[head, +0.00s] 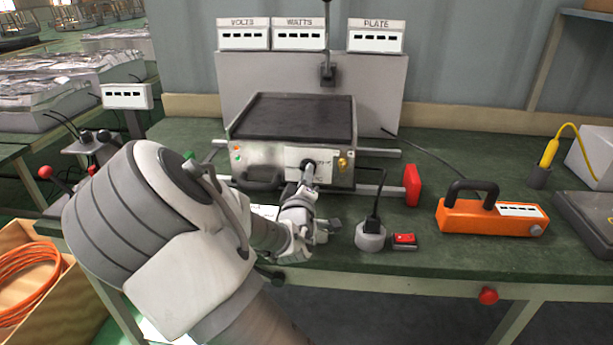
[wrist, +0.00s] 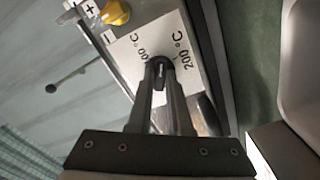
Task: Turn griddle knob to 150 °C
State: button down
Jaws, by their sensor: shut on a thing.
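The griddle (head: 292,117) stands on the green bench, with a dark flat plate on top and a metal front panel. The black griddle knob (head: 309,165) sits on a white label on that panel. My gripper (head: 307,182) reaches it from the front. In the wrist view my gripper's two fingers (wrist: 160,68) are shut on the knob (wrist: 159,74). The white dial label (wrist: 150,45) shows "200 °C" and a partly hidden "00 °C" marking. The knob's pointer is hidden by the fingers, so its exact setting cannot be read.
A yellow knob (wrist: 115,13) is beside the label. A red block (head: 411,185), a plug in a round grey socket (head: 370,237), a red switch (head: 404,239) and an orange device (head: 490,218) stand to the right. Three displays, including PLATE (head: 376,36), are behind.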

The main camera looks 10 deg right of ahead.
dwell(0.3)
jog(key=c, duration=0.8)
grip_release()
jog(key=shift+c, duration=0.2)
jog(key=p+v, duration=1.2)
jog(key=v, duration=0.5)
jog(key=shift+s, duration=0.2)
